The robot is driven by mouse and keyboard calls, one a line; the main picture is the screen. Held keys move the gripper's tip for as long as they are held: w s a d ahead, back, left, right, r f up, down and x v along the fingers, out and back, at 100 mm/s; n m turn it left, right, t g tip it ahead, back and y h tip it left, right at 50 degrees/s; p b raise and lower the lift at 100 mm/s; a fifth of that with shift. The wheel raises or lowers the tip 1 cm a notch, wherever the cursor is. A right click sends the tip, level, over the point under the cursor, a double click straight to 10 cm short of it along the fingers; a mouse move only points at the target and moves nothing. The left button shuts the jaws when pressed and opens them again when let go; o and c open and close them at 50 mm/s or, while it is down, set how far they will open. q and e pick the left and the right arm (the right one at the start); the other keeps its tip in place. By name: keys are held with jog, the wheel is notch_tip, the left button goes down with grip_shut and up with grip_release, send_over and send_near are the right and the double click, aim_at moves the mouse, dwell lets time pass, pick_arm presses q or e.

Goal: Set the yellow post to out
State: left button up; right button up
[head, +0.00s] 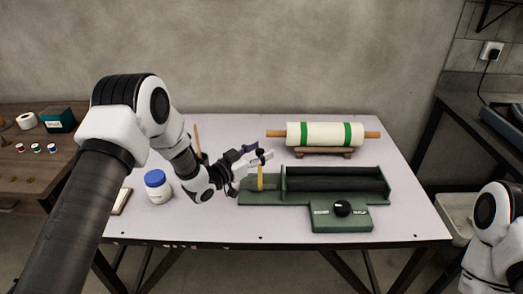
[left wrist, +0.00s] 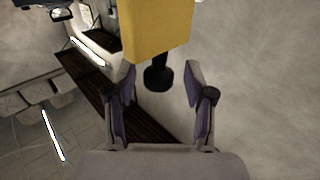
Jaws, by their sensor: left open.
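The yellow post (head: 260,178) stands upright at the left end of the green fixture (head: 342,221), beside its dark trough. My left gripper (head: 262,157) is open and close to the top of the post in the head view. In the left wrist view, a large yellow block (left wrist: 157,28) fills the top middle, with a black stem and round end (left wrist: 158,78) below it. The fingers of the left gripper (left wrist: 161,76) stand apart on either side of the black end, with gaps visible. My right gripper is out of view; only part of its arm shows at the right edge.
A white roll with green bands (head: 325,135) lies on a wooden stand behind the fixture. A white jar with a blue lid (head: 158,187) stands at the left, near my arm. A black knob (head: 342,208) is on the fixture's front. The table's front right is clear.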

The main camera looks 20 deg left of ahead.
pick_arm(q)
jog(key=shift+d+r, duration=0.1)
jog(key=shift+r, duration=0.1)
jog(key=shift+f, duration=0.1)
grip_shut()
jog(key=a, duration=0.2)
jog(key=s+a, duration=0.1)
jog(key=a, duration=0.1)
jog(key=shift+a, duration=0.2)
jog(key=shift+c, duration=0.2)
grip_release()
jog(key=shift+a, duration=0.1)
jog(key=shift+o, duration=0.2)
jog(key=shift+s+a, duration=0.15)
